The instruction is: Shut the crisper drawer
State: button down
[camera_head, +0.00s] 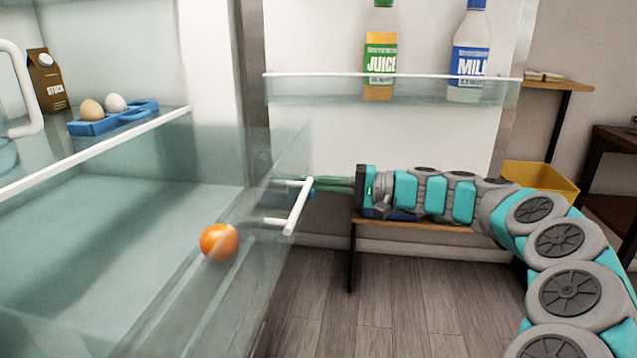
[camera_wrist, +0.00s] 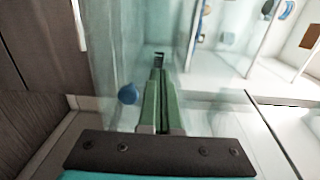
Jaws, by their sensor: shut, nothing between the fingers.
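The clear crisper drawer (camera_head: 185,295) is pulled out at the lower left of the head view, with an orange (camera_head: 219,242) inside it. Its white bar handle (camera_head: 298,207) is on the front panel and faces right. My gripper (camera_head: 318,183) reaches in from the right, its green fingers level with the upper part of the handle. In the wrist view my gripper (camera_wrist: 158,62) is shut and empty, its fingers pointing along the clear panel. A white bar, likely the handle (camera_wrist: 78,25), shows at upper left there. I cannot tell whether the fingers touch the drawer.
Above the drawer, a glass shelf (camera_head: 95,152) holds a blue egg tray (camera_head: 118,119) and a stock carton (camera_head: 47,82). The open fridge door's shelf (camera_head: 420,90) carries juice (camera_head: 380,52) and milk (camera_head: 469,55) behind my arm. A yellow bin (camera_head: 540,176) stands at right.

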jog(key=a+b, duration=0.1)
jog(key=a, duration=0.9)
jog(key=w+a, duration=0.1)
jog(key=a, duration=1)
jog(key=w+a+b, duration=0.1)
jog(key=a, duration=0.9)
jog(key=shift+w+a+b, duration=0.15)
jog(key=shift+w+b, duration=0.05)
jog(key=shift+b, duration=0.1)
jog(key=shift+a, duration=0.3)
jog(key=shift+w+a+r, duration=0.1)
jog(key=shift+a+r, duration=0.05)
jog(key=shift+a, duration=0.05)
